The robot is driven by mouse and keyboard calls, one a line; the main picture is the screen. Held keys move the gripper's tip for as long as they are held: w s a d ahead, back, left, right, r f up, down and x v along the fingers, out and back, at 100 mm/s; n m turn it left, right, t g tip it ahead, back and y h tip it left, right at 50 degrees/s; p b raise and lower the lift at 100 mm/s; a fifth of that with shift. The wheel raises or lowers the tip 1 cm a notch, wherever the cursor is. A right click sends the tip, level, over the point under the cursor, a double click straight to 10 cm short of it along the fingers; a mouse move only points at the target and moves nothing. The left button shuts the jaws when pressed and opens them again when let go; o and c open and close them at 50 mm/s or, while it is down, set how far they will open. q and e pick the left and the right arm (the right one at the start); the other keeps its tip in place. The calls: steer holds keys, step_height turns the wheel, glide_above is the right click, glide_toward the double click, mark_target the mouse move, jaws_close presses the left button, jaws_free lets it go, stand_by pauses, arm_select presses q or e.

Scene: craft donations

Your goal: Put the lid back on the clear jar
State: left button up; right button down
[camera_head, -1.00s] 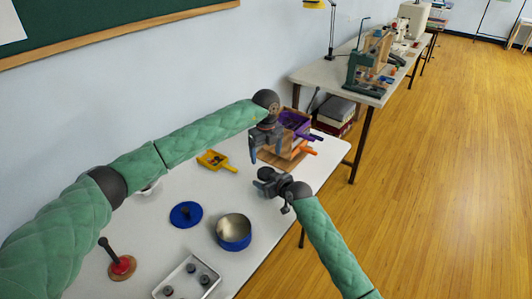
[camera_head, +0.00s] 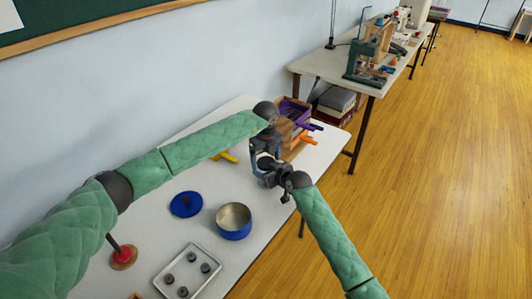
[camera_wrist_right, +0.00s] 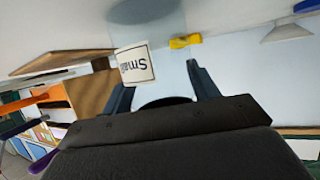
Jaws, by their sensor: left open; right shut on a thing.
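The clear jar (camera_wrist_right: 135,64) shows in the right wrist view, see-through with a white label; in the head view my grippers mostly hide it. My right gripper (camera_head: 268,170) is shut on what looks like the jar's dark lid (camera_wrist_right: 165,102), at the label end of the jar. I cannot tell whether the lid is seated or just apart from the jar. My left gripper (camera_head: 266,148) is open, pointing down close above my right one; the two overlap in the head view.
A blue tin (camera_head: 234,222), a blue knobbed lid (camera_head: 186,204) and a tray (camera_head: 187,270) of dark knobs lie nearer on the table. A yellow scoop (camera_wrist_right: 186,41) lies near the grippers. A wooden crate with purple and orange handles (camera_head: 303,138) stands close on the right.

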arm_select(q)
steer(key=shift+f, duration=0.1)
steer(key=c, duration=1)
steer(key=m, duration=0.2)
steer(key=shift+m, duration=0.3)
steer(key=m, duration=0.4)
steer(key=o, duration=1.1)
